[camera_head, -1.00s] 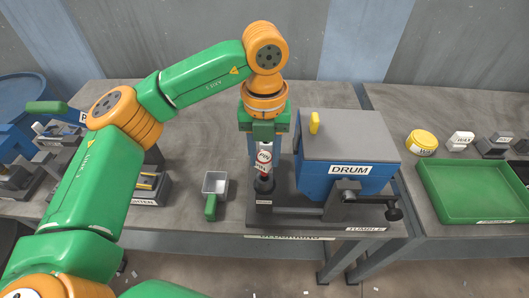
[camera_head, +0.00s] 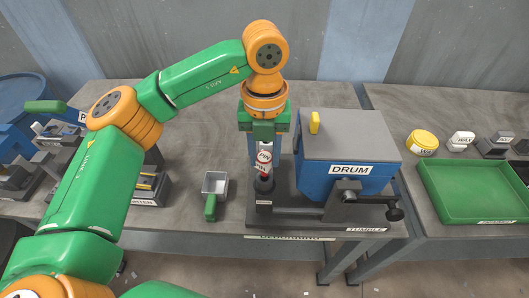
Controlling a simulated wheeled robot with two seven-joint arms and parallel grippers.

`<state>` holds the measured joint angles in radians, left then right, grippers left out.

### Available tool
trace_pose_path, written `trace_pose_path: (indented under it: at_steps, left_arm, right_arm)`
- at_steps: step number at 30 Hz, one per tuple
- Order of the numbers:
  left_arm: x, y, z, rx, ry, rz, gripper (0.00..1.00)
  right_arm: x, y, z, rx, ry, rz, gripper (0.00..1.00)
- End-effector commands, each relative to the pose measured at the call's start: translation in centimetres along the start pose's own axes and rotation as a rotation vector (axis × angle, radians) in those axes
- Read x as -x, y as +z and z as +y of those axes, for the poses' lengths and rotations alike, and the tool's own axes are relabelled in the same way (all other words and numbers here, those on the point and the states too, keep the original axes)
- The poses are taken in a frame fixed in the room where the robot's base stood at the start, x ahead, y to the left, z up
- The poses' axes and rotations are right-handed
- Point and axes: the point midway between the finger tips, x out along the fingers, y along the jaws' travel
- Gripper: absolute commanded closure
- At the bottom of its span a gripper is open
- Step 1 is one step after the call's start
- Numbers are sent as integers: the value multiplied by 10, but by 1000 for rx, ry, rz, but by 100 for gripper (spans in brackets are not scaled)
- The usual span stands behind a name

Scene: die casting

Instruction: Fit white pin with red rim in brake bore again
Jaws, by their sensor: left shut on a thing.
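The white pin with red rim (camera_head: 264,159) stands upright, with its label facing me. My left gripper (camera_head: 263,150) reaches down from above and is shut on the pin. The pin's lower end is at the top of a dark upright holder (camera_head: 264,184), which I take for the brake bore, at the left end of the drum's base. I cannot tell how deep the pin sits in it. My right gripper is not in view.
The blue drum box (camera_head: 345,183) with a grey lid and a yellow handle stands close right of the gripper. Its crank (camera_head: 394,210) sticks out at the front right. A small scoop (camera_head: 214,186) with a green handle lies left. A green tray (camera_head: 470,205) is on the right table.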

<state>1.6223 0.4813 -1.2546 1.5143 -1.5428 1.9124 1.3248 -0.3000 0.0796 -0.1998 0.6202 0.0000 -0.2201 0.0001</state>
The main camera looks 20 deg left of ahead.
Motion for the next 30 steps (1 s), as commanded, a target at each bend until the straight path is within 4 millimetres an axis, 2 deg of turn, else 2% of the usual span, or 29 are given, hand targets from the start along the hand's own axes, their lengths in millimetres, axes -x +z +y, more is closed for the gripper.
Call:
trace_pose_path:
  at_steps: [30]
  left_arm:
    - [-27, 0, 0, 0, 0, 0, 100]
  right_arm:
    - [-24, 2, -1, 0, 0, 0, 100]
